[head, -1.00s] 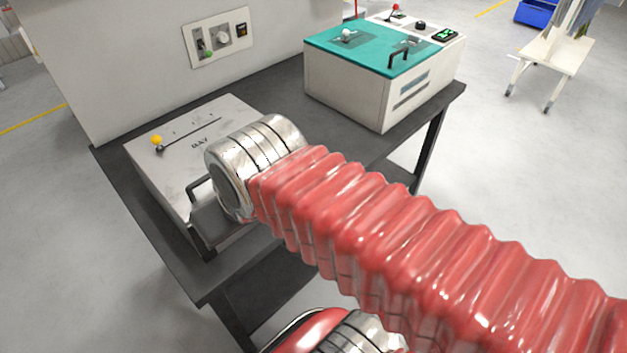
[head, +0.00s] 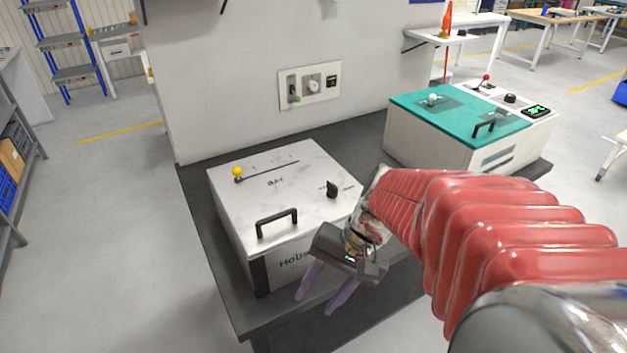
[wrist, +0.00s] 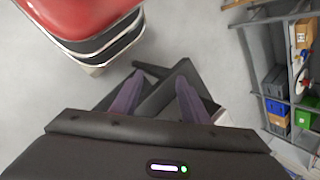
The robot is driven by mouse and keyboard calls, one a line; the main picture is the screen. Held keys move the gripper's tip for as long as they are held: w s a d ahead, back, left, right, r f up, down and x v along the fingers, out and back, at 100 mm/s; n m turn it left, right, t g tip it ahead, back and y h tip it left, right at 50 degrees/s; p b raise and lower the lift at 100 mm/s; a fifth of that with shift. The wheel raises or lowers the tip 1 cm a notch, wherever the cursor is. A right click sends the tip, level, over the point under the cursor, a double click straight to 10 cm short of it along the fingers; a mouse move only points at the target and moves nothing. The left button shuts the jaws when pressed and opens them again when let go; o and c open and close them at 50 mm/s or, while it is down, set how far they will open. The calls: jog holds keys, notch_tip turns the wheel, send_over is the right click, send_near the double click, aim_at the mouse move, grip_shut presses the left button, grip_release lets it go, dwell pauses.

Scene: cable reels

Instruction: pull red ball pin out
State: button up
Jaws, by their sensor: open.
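A small red ball on a pin (head: 486,78) stands at the back of the teal-topped machine (head: 455,108), on its white panel at the upper right of the head view. My gripper (head: 322,303) hangs in front of the grey box at the table's front edge, well apart from the red ball. Its two purple fingers are spread and empty, pointing down. The fingers also show in the wrist view (wrist: 156,95), with floor and dark frame bars beyond them. The red ball is not visible in the wrist view.
A grey box (head: 262,200) with a yellow ball lever (head: 237,172), black knob and black handle stands on the dark table (head: 215,270). A wall panel (head: 309,86) is behind it. My red-sleeved arm covers the table's right front. Shelves (wrist: 275,90) show in the wrist view.

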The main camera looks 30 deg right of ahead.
jog(key=s+d+f+m+t, duration=0.1)
jog(key=d+f+m+t, duration=0.2)
jog(key=d+m+t, duration=0.2)
jog(key=s+d+f+m+t, duration=0.1)
jog(key=d+f+m+t, duration=0.1)
jog(key=d+m+t, duration=0.4)
jog(key=s+d+f+m+t+h, duration=0.1)
jog(key=d+f+m+t, duration=0.2)
jog(key=d+m, duration=0.8)
jog(key=d+t, duration=0.2)
jog(key=d, duration=0.2)
jog(key=shift+d+f+m+t, duration=0.3)
jog(key=shift+w, duration=0.15)
jog(key=shift+x, duration=6.85)
grip_shut()
